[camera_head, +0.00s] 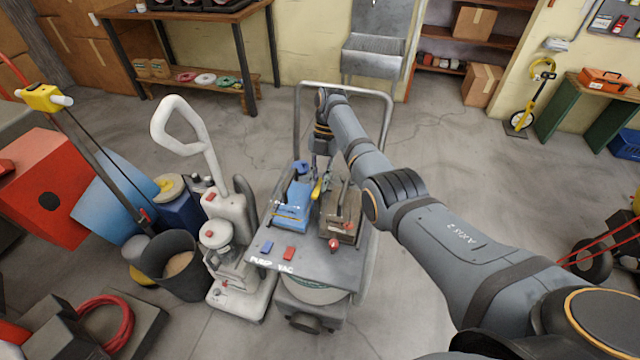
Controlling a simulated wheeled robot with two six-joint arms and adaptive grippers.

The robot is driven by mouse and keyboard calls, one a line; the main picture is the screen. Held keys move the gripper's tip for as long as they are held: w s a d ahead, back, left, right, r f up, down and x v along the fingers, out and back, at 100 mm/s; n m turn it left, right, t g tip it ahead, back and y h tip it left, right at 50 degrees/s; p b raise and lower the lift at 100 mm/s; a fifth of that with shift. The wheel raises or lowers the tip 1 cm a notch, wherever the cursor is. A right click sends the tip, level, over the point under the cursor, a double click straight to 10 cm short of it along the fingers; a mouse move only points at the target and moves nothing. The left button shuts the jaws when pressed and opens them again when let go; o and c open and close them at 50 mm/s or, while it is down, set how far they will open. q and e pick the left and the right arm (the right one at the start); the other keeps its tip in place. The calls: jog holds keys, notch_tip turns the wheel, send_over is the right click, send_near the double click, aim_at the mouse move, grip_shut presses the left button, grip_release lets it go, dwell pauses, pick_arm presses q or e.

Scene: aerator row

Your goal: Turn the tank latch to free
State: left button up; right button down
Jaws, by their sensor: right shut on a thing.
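A grey cart marked "PUMP VAC" (262,266) stands in the middle, with a blue unit (291,206) and a brown-grey box (341,226) on its top. My right arm reaches in from the lower right, and my right gripper (321,182) points down at the back of the cart top, between these two. It is shut on a small yellow piece (317,190), which may be the tank latch. The fingers partly hide this piece, so its exact turn is hard to tell. My left gripper is not in view.
A white upright machine with a loop handle (186,130) stands close to the cart's left. A dark bucket (178,266) is beside it. The cart's tubular handle (297,120) rises behind my gripper. Open floor (440,150) lies to the right.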

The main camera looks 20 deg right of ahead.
jog(key=shift+n, duration=0.5)
jog(key=c, duration=1.3)
grip_release()
